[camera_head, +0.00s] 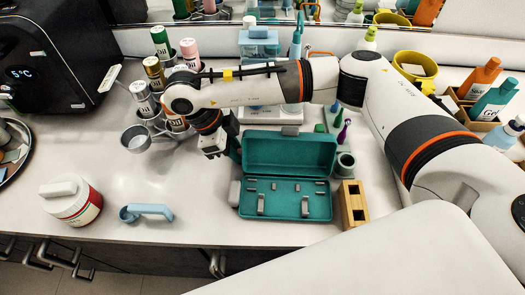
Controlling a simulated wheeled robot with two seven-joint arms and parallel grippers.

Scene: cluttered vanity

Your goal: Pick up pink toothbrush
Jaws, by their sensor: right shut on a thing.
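My right arm reaches in from the right across the back of the counter. Its gripper (222,146) points down just left of the open teal case (290,155). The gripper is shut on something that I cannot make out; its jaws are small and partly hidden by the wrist. I cannot pick out a pink toothbrush for certain. A slim purple item (343,131) stands upright right of the case, partly in a small holder. My left gripper is not in view.
Bottles in a metal rack (155,105) stand close left of my wrist. A white jar (72,204) and a light blue handled item (145,212) lie at front left. A wooden holder (353,203) stands right of the case. The counter between jar and case is mostly clear.

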